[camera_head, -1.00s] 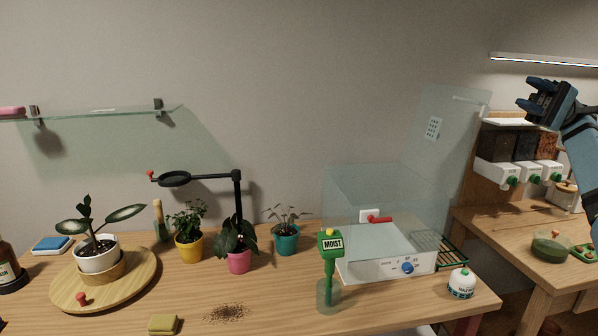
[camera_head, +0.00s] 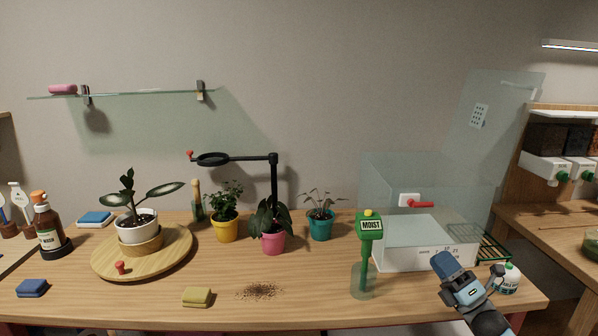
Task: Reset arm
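My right gripper (camera_head: 466,278) is at the lower right of the head view, over the right front part of the wooden table. It is blue and dark, with its arm coming in from the bottom right edge. Its two fingers stand apart with nothing seen between them. It is in front of the clear box with the white base (camera_head: 424,246) and left of a small white bottle (camera_head: 508,278). My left gripper is not in the picture.
A green moisture meter (camera_head: 368,240) stands in a glass left of my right gripper. Potted plants, a round wooden turntable (camera_head: 112,262), a magnifier arm (camera_head: 274,182) and a yellow sponge (camera_head: 197,297) stand on the table (camera_head: 320,300). Spilled soil (camera_head: 260,291) lies in front.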

